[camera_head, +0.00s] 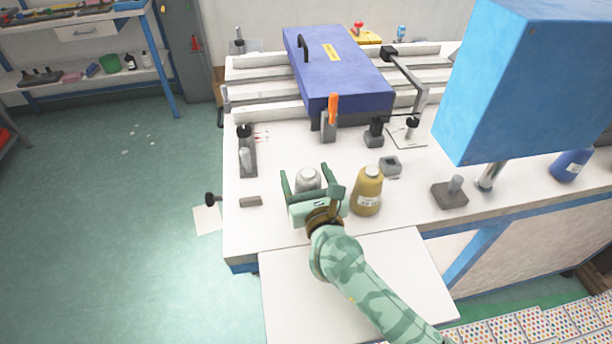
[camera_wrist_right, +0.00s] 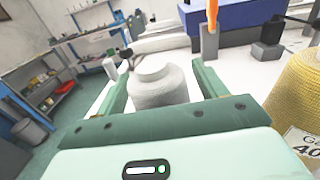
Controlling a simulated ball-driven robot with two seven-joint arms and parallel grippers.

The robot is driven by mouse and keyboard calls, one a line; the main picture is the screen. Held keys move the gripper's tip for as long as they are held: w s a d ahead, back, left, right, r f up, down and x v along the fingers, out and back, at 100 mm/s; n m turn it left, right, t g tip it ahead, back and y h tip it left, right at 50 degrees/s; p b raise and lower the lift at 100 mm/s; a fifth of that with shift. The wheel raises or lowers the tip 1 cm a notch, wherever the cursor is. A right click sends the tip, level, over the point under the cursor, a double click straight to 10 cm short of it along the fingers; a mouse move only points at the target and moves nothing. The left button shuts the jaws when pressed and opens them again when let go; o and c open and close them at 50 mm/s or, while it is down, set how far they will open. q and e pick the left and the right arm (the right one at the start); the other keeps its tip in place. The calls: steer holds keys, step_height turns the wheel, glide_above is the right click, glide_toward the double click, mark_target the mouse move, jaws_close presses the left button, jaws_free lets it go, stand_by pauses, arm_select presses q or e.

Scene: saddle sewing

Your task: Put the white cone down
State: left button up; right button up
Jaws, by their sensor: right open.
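The white cone (camera_head: 307,180) stands upright on the white table, between the two fingers of my right gripper (camera_head: 309,184). In the right wrist view the cone (camera_wrist_right: 158,86) sits between the green fingers of the gripper (camera_wrist_right: 160,90), with its lower part hidden behind the gripper's palm. The right gripper is open around the cone, and I cannot tell whether either finger touches it. My left gripper is not in view.
A yellow cone (camera_head: 367,191) stands close to the right of my right gripper. A blue case (camera_head: 340,75) and an orange-handled tool (camera_head: 332,110) are behind. A big blue box (camera_head: 520,80) overhangs the right side.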

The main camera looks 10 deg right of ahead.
steer(key=s, duration=0.8)
steer(key=s+d, duration=0.1)
steer(key=s, duration=0.2)
steer(key=shift+s, duration=0.4)
stand_by(0.5)
